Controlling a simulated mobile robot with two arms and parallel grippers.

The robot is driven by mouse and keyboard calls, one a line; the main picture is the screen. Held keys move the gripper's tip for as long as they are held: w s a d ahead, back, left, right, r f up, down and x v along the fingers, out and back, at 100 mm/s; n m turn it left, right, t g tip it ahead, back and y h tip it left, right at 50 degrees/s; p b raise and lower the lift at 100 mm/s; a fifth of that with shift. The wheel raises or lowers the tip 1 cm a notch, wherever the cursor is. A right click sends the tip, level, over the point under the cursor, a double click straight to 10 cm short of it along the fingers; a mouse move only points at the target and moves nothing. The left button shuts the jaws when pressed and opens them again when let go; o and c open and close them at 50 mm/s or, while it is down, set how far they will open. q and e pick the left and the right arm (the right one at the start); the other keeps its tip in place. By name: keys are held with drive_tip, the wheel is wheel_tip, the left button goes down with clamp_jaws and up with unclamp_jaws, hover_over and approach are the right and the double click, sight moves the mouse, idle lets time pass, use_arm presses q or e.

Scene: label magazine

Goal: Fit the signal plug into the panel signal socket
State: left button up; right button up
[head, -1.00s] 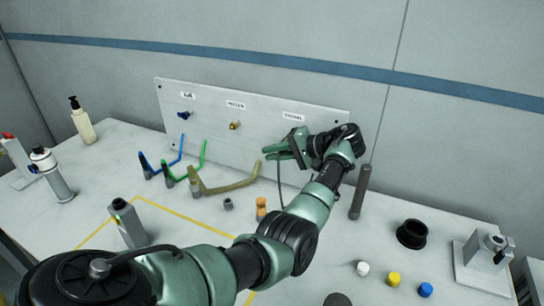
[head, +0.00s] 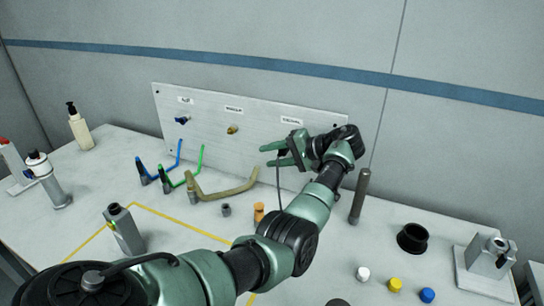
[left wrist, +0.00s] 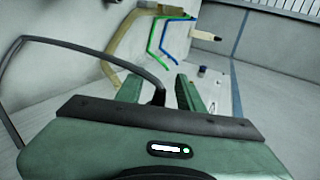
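My left gripper (head: 267,154) is in front of the panel (head: 218,145), below the signal label (head: 291,121), with its fingers pointing left along the panel. In the left wrist view its two green fingers (left wrist: 158,88) stand apart. The dark signal plug (left wrist: 158,98) is between them, with a gap showing beside it. Its black cable (head: 279,188) hangs down and also loops left in the left wrist view (left wrist: 90,48). The signal socket is hidden behind the gripper. I cannot tell whether the plug is in it. My right gripper is not in view.
The blue (head: 182,119) and yellow (head: 232,129) panel fittings are left of my gripper. Blue, green and tan (head: 225,190) bent pieces stand below them. A dark upright rod (head: 359,195) stands close right of my arm. A black ring (head: 412,238) and coloured caps lie at right.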

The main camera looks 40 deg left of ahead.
sight(282, 154)
use_arm(q)
drive_tip(key=b+v, duration=0.1)
drive_tip(key=v, duration=0.5)
drive_tip(key=shift+w+d+b, duration=0.15)
drive_tip(key=shift+d+b, duration=0.15)
drive_tip(key=shift+b, duration=0.1)
drive_tip(key=shift+w+d+r, duration=0.15)
drive_tip(key=shift+d+r, duration=0.2)
drive_tip(key=shift+d, duration=0.15)
